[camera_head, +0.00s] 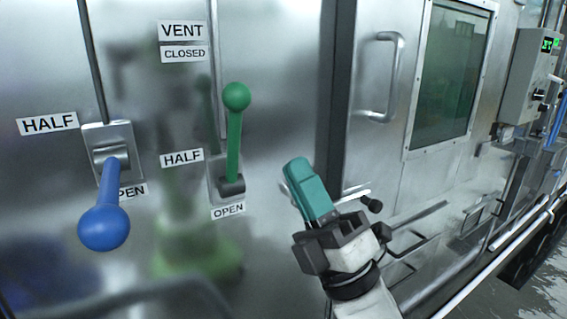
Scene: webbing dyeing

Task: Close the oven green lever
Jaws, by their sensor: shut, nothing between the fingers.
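The green lever (234,140) stands upright on the steel oven panel, its round knob at the top and its pivot in a dark base on a metal plate. Labels beside it read VENT and CLOSED (184,54) above, HALF (182,157) to its left and OPEN (228,210) below. The knob is between the CLOSED and HALF labels in height. My gripper (296,168) is to the right of the lever and a little lower, apart from it. Its teal fingers are shut and empty, pointing up and left.
A blue lever (105,215) at the left sticks out and down from its plate, near a HALF label. To the right are a door handle (392,78), a window (450,70) and a grey control box (528,75). The panel between my gripper and the green lever is clear.

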